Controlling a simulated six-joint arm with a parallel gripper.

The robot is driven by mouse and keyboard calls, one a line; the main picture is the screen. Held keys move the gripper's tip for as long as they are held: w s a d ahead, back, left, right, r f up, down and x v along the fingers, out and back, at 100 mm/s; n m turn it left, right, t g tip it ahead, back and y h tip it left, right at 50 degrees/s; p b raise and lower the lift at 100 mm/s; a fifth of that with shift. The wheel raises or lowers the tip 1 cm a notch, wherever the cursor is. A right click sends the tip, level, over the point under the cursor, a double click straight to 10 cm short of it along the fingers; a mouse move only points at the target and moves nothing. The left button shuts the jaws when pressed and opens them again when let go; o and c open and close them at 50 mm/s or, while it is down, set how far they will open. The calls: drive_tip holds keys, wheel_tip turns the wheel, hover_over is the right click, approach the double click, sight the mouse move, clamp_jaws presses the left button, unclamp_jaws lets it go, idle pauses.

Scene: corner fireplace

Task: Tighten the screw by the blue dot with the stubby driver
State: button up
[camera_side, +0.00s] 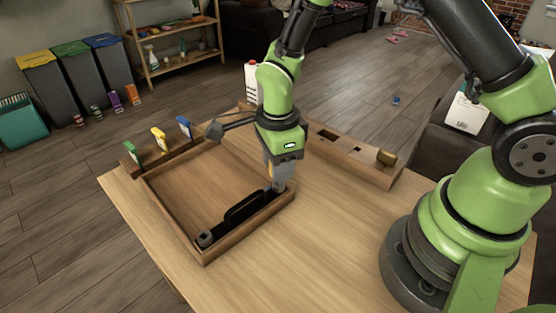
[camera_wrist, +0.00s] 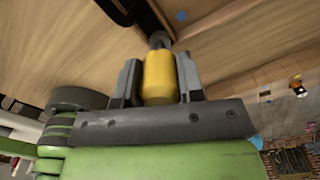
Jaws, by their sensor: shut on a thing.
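My gripper (camera_side: 275,180) points down at the right end of a black handle fitting (camera_side: 243,208) that lies along the near wall of a wooden frame (camera_side: 177,229). In the wrist view my gripper (camera_wrist: 158,80) is shut on the yellow handle of the stubby driver (camera_wrist: 158,78). The driver's grey front end points at the wooden frame's edge. A blue dot (camera_wrist: 181,16) shows on the wood just beyond the driver, slightly right. The screw is hidden, and I cannot tell whether the tip touches it.
A wooden holder (camera_side: 350,157) with holes and a brownish piece (camera_side: 387,158) stands behind and right. A small rack (camera_side: 163,153) with green, yellow and blue pieces stands at the left. The table's front right (camera_side: 320,240) is clear.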

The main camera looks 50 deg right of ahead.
drive_tip(key=m, duration=0.3)
drive_tip(key=shift+m, duration=0.3)
drive_tip(key=shift+m, duration=1.4)
drive_tip(key=m, duration=0.3)
